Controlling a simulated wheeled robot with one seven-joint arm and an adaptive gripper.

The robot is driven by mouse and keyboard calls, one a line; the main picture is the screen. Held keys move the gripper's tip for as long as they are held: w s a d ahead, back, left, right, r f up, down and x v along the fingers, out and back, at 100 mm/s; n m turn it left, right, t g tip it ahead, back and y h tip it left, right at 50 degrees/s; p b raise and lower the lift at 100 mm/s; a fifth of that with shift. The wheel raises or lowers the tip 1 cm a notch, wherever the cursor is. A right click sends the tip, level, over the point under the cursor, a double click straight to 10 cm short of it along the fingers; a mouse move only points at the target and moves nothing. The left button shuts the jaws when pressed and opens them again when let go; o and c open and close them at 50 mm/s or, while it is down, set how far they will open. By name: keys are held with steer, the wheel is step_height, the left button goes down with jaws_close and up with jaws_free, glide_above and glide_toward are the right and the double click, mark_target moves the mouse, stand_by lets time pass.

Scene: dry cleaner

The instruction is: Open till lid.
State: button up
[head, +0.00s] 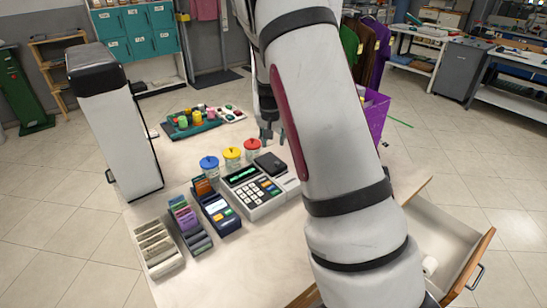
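The till (262,198) is a light grey machine with a green lit display and a keypad, on the worktable in the middle of the head view. A dark block, which may be its lid, sits at its back right; I cannot tell whether it is open. My gripper (272,136) is above the table, behind the till and apart from it. Its dark fingers are spread with nothing visible between them. My arm comes down from the top and hides part of the gripper and the table to the right of the till.
Blue, yellow and red-lidded jars (231,157) stand behind the till. A tray of colored spools (190,127) is at the back. A drawer (466,262) stands open at the front right.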

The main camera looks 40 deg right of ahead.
mark_target(277, 162)
steer(key=x, duration=1)
steer(key=p+x, duration=0.1)
steer(key=x, duration=0.3)
steer(key=shift+d+f, duration=0.3)
steer(key=shift+d, duration=0.2)
steer(key=shift+c, duration=0.6)
jaws_close()
